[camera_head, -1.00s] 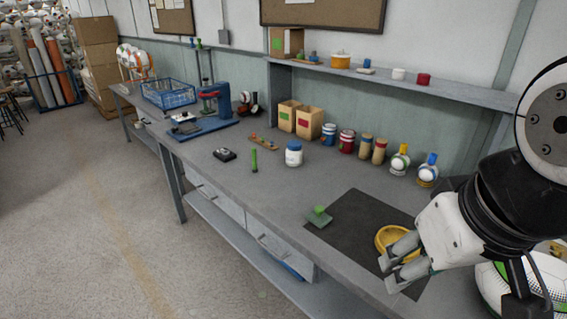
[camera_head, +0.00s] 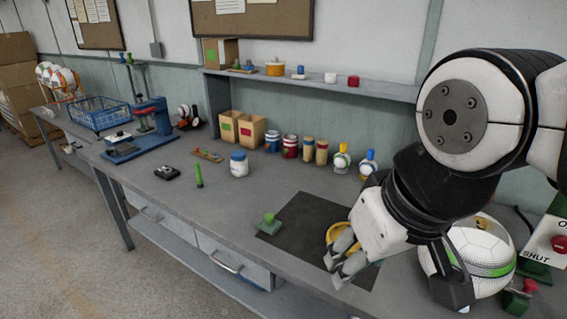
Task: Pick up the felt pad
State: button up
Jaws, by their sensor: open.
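A green pad-like piece with a knob (camera_head: 269,222) lies at the left edge of a dark mat (camera_head: 295,215) on the workbench; it may be the felt pad, but I cannot tell for sure. A small black item (camera_head: 167,172) lies further left on the bench. My gripper (camera_head: 340,260) is open, with its fingers over or beside a yellow ring-shaped dish (camera_head: 333,232) on the mat, to the right of the green piece. The gripper hides part of the dish. I see nothing between the fingers.
A white and green ball (camera_head: 482,255) and a control box (camera_head: 550,240) stand at the right. Bottles, jars and cartons (camera_head: 240,128) line the back. The front left bench is clear.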

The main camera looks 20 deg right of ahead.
aim_at(268, 224)
jog(key=i+j+z, duration=0.35)
jog(key=j, duration=0.35)
jog(key=i+j+z, duration=0.15)
jog(key=i+j, duration=0.15)
jog(key=j, duration=0.1)
